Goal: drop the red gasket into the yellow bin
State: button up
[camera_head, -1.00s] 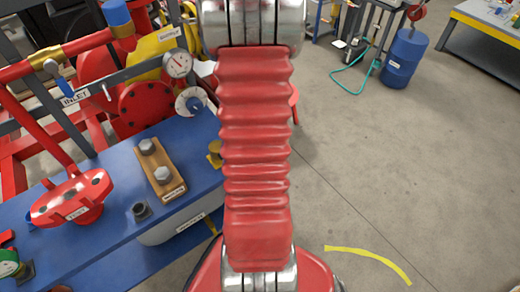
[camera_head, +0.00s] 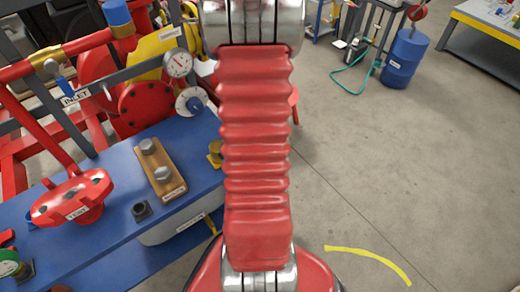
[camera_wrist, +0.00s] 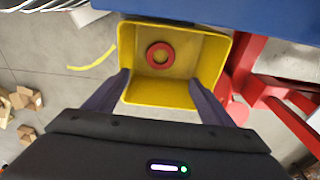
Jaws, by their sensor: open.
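The red gasket (camera_wrist: 160,55) is a small red ring. In the wrist view it lies inside the yellow bin (camera_wrist: 207,37), on its floor near the far wall. My gripper (camera_wrist: 170,85) is open, with its two dark fingers apart over the near side of the bin and nothing between them. The gasket is apart from both fingers. In the head view my red bellows-covered arm blocks the middle, and the bin, gasket and gripper do not show.
The blue skid deck (camera_head: 110,225) carries a wooden block with bolts (camera_head: 160,168) and a red flange (camera_head: 72,197). A blue barrel (camera_head: 405,58) stands at the back right.

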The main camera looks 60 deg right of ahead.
jog(key=shift+r, duration=0.1)
notch_tip(320, 180, up, 14)
jog(key=a, duration=0.1)
jog(key=shift+w+a+f, duration=0.25)
jog(key=shift+w, duration=0.15)
dwell(1.0)
jog(key=w+a+r+n+t, duration=0.2)
jog(key=a+n, duration=0.6)
jog(key=a, duration=0.5)
jog(key=w+a+r+n+t, duration=0.2)
jog(key=a+r+n, duration=0.3)
jog(key=a, duration=0.9)
jog(key=w+a+r+n+t+y, duration=0.1)
jog(key=a+r+n, duration=0.3)
jog(key=a+n, duration=0.6)
jog(key=w+a+t, duration=0.1)
jog(key=a, duration=0.3)
jog(key=shift+w+a+n, duration=0.2)
jog(key=shift+w+n, duration=0.1)
jog(key=shift+w, duration=0.05)
